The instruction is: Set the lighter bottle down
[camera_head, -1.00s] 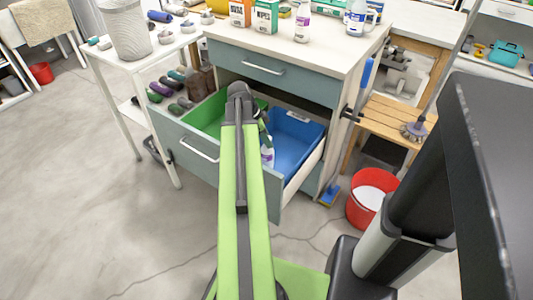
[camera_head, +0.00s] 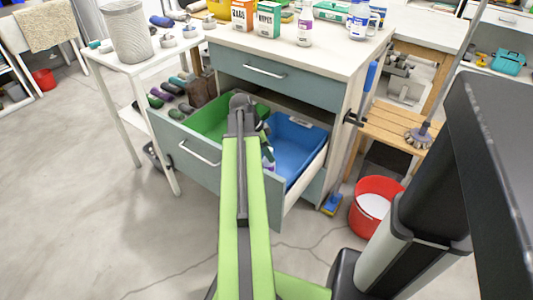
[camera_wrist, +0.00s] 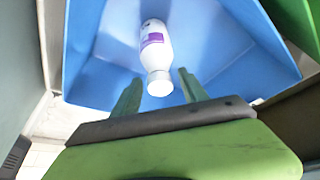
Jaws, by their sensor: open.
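A white bottle with a purple label (camera_wrist: 153,42) is in the blue bin (camera_wrist: 88,75), its white cap towards my wrist camera. I cannot tell whether it stands or leans. My gripper (camera_wrist: 159,76) is open, with its green fingers apart on either side of the cap end and no visible contact. In the head view a small part of the bottle (camera_head: 268,155) shows beside my arm, inside the blue bin (camera_head: 300,140). My arm hides most of the gripper there. A similar white bottle with a purple label (camera_head: 305,28) stands on the cabinet top.
The bin sits in an open drawer (camera_head: 185,150) beside a green bin (camera_head: 205,122). Boxes and a jug (camera_head: 359,20) stand on the cabinet top. A red bucket (camera_head: 375,207) is on the floor to the right. A white side table (camera_head: 165,52) is at left.

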